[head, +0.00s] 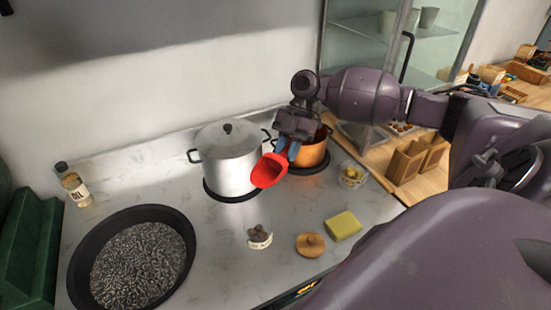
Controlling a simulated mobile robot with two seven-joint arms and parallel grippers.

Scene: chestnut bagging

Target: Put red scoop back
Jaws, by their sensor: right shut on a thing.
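The red scoop (268,171) is held by my right gripper (287,150) above the counter, in front of the silver pot. Its bowl points down to the left, and its handle is hidden in the jaws. The blue-tipped fingers are shut on it. The orange pot (314,153) stands just behind and to the right of the gripper, partly covered by it. My left gripper is not in view.
The lidded silver pot (228,158) stands close left of the scoop. A large black pan (82,262) of dark grains, an oil bottle (74,188), a small jar (259,238), a wooden lid (310,244), a yellow sponge (343,226) and a glass bowl (352,175) occupy the counter. Paper bags (407,160) stand right.

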